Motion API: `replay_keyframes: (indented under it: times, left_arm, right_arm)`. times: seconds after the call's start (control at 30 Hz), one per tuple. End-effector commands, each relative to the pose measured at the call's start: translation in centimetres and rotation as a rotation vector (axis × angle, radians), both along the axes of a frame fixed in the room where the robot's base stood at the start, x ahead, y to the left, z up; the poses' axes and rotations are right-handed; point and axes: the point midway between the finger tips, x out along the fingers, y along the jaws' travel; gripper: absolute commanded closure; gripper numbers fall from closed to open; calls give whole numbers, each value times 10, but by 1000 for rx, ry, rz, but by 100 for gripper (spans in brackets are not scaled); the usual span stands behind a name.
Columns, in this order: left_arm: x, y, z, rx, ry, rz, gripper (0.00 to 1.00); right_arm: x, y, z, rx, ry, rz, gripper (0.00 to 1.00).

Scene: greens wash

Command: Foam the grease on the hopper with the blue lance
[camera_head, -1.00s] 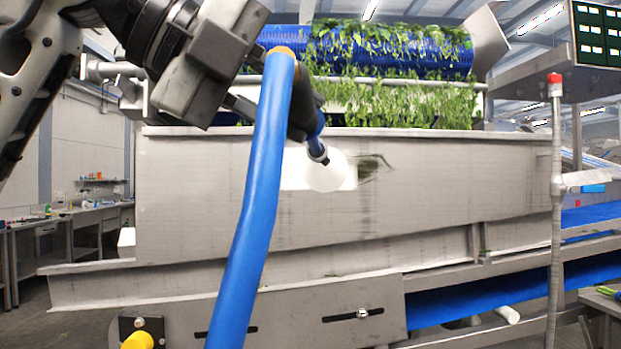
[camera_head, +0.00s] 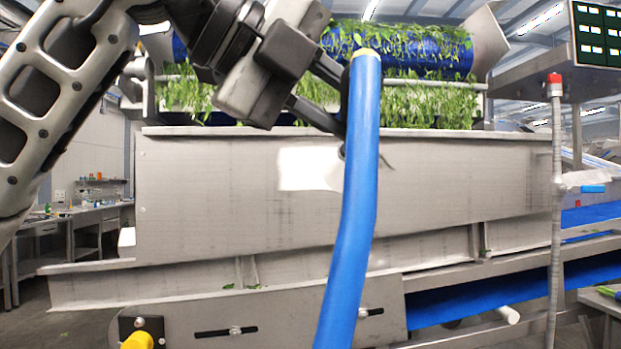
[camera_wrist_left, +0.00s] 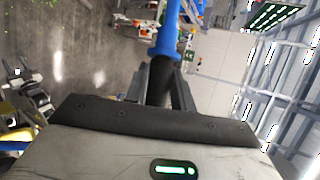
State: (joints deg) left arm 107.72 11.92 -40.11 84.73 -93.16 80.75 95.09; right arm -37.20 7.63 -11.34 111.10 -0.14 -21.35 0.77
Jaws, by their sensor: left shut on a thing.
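The hopper (camera_head: 215,180) is the large grey metal trough across the head view. A white foam patch (camera_head: 305,168) lies on its front wall. A thin dark grease streak (camera_head: 387,163) shows just right of the hose; anything behind the hose is hidden. My left gripper (camera_head: 340,118) is shut on the blue lance (camera_head: 350,240) in front of the hopper's upper edge. The lance's blue hose runs down to the bottom of the picture, and its nozzle is mostly hidden. The left wrist view shows the lance (camera_wrist_left: 167,40) between the gripper fingers (camera_wrist_left: 160,85). My right gripper is not in view.
A blue drum (camera_head: 440,42) with green leaves stands above the hopper. A red-topped post (camera_head: 556,200) stands at the right, near a blue conveyor belt (camera_head: 500,295). Workbenches (camera_head: 85,215) stand far left.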

Motion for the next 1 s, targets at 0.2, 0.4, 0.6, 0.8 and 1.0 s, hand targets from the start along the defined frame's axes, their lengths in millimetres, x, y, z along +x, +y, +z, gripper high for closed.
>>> replay_keyframes:
  times: [0.2,0.4,0.6,0.8,1.0]
  left_arm:
    - [-1,-12,1,0,-2,0,100]
    - [-1,-22,1,-1,-2,-1,100]
    - [0,-32,1,-1,-1,-1,100]
    - [-1,-42,1,-1,-3,0,100]
    - [0,-52,1,0,-2,0,100]
  right_arm:
    - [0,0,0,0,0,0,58]
    - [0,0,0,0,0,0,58]
    - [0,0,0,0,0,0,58]
    - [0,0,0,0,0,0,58]
    - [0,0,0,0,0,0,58]
